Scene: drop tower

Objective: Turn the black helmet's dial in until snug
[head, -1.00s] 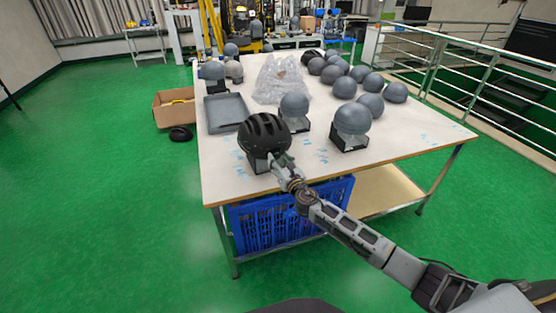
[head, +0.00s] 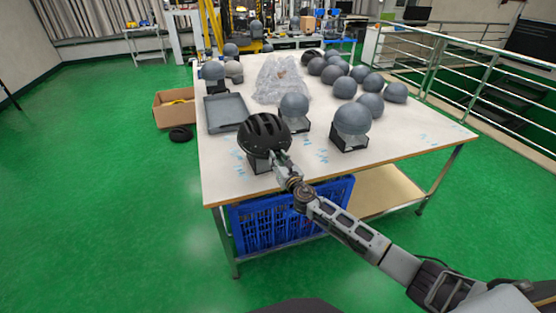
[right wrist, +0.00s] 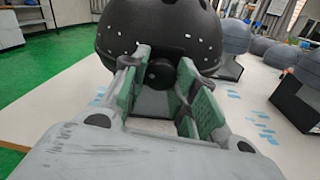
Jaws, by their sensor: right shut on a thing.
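The black helmet (head: 262,133) sits on a stand (head: 259,162) near the front left of the white table. It fills the top of the right wrist view (right wrist: 158,28). Its small round black dial (right wrist: 160,73) is at the rear lower edge, facing my wrist. My right gripper (head: 277,160) reaches up to this rear edge. In the right wrist view its two green-padded fingers stand on either side of the dial and are shut on it. The fingertips partly hide the dial's sides. My left gripper is not in view.
Two grey headforms on black stands (head: 351,126) (head: 294,108) stand right of the helmet. A grey tray (head: 226,126) lies behind it to the left. Several grey balls and a clear plastic heap (head: 279,82) are farther back. The table's front right is clear.

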